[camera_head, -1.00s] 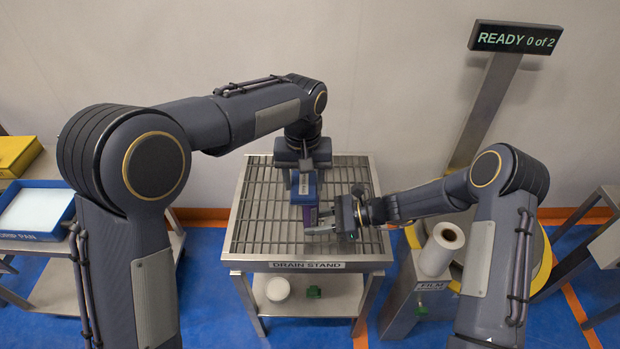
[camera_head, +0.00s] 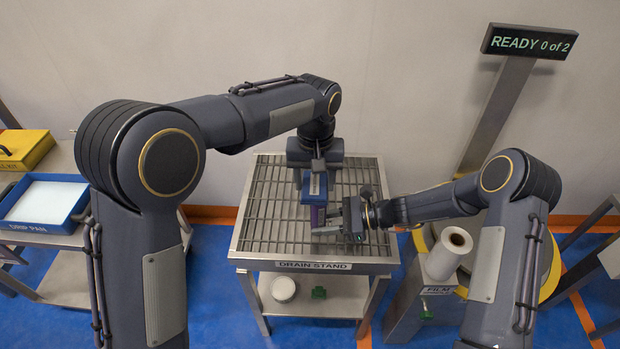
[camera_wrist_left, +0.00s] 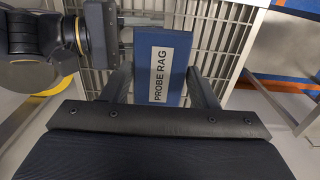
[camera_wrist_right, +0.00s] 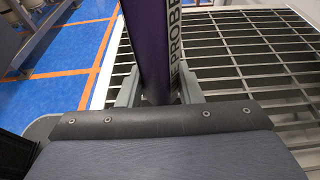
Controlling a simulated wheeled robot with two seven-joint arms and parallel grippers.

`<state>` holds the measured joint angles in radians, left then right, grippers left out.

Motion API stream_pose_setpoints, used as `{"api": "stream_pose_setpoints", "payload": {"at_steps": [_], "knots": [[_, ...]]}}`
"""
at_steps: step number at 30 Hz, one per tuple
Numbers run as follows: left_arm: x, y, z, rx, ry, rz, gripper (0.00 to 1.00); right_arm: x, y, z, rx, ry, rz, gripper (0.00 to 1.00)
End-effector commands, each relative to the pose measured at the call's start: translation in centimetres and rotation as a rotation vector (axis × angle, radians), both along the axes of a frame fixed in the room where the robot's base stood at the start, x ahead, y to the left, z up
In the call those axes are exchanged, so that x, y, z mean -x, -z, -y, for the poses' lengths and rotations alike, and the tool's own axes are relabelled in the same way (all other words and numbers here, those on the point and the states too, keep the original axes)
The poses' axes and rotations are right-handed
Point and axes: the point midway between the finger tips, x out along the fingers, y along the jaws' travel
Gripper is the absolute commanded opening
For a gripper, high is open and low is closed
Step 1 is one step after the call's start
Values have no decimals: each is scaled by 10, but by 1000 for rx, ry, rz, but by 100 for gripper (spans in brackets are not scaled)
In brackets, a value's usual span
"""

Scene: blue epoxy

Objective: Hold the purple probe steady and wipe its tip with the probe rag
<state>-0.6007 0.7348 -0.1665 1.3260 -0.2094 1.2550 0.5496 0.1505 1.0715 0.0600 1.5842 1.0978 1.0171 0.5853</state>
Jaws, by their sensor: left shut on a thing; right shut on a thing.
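The probe rag, a blue block with a white PROBE RAG label, is in the head view (camera_head: 313,189) and the left wrist view (camera_wrist_left: 163,66). My left gripper (camera_head: 314,172) is shut on it from above, over the drain stand. The purple probe (camera_head: 318,216) shows just below the rag in the head view. It stands large between my right fingers in the right wrist view (camera_wrist_right: 150,45), with PROBE lettering on its side. My right gripper (camera_head: 326,224) is shut on it from the right. Whether rag and probe touch I cannot tell; the probe's tip is hidden.
The drain stand (camera_head: 264,236) has a slatted metal top, otherwise clear. Its lower shelf holds a round white item (camera_head: 284,290). A white film roll (camera_head: 449,254) stands at right. At left are a blue drip pan (camera_head: 78,212) and yellow box (camera_head: 25,149).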

Motion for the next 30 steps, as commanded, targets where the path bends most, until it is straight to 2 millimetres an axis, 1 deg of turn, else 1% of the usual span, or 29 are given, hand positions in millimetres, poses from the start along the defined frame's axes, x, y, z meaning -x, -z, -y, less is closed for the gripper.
{"api": "stream_pose_setpoints", "payload": {"at_steps": [7,10,30], "knots": [[0,1,1,0,0,-2,35,0,0,0,0,0,0,0],[0,-3,-1,0,0,-1,35,0,0,0,0,0,0,0],[0,-64,-27,1,-1,1,35,0,0,0,0,0,0,0]]}}
